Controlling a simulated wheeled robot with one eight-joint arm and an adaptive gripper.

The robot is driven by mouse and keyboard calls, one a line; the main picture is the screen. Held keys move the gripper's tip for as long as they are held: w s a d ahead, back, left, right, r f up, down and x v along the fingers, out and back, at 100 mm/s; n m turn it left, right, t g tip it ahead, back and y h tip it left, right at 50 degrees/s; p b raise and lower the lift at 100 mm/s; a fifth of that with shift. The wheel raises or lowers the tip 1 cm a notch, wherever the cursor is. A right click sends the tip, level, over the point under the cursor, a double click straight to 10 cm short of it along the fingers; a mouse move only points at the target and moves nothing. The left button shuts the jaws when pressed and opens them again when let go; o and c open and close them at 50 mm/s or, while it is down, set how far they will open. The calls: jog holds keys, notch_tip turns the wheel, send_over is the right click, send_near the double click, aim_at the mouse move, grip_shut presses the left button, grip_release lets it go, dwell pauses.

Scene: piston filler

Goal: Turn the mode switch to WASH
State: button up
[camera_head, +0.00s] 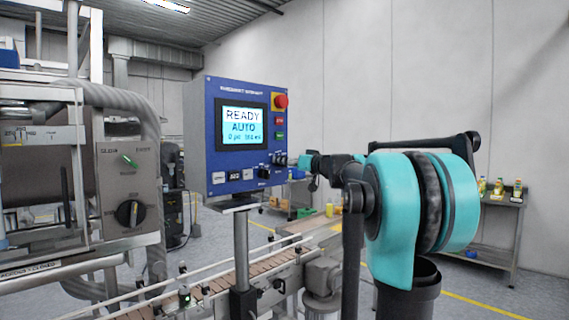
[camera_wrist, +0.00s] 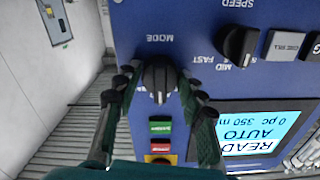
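The mode switch (camera_wrist: 160,80) is a black knob on the blue control panel (camera_wrist: 110,20), below an upside-down "MODE" label in the wrist view. My gripper (camera_wrist: 159,88) has one finger on each side of the knob. A gap shows between each finger and the knob, so it is open around it. The knob's position labels are hidden or not readable. In the camera_head view, my gripper (camera_head: 293,161) is at the right edge of the panel (camera_head: 214,140), hiding the mode switch. The screen (camera_head: 243,128) reads READY, AUTO.
The speed knob (camera_wrist: 238,45) is beside the mode switch. Green (camera_wrist: 160,126) and red buttons and a red emergency stop (camera_head: 281,101) are on the same panel. A conveyor (camera_head: 220,299) runs below. A side table (camera_head: 492,197) with bottles stands at right.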

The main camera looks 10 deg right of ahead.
jog(key=c, duration=0.6)
jog(key=shift+c, duration=0.2)
jog(key=shift+m, duration=0.3)
jog(key=m, duration=0.3)
jog(key=shift+m, duration=2.6)
jog(key=o, duration=1.2)
jog(key=shift+c, duration=0.2)
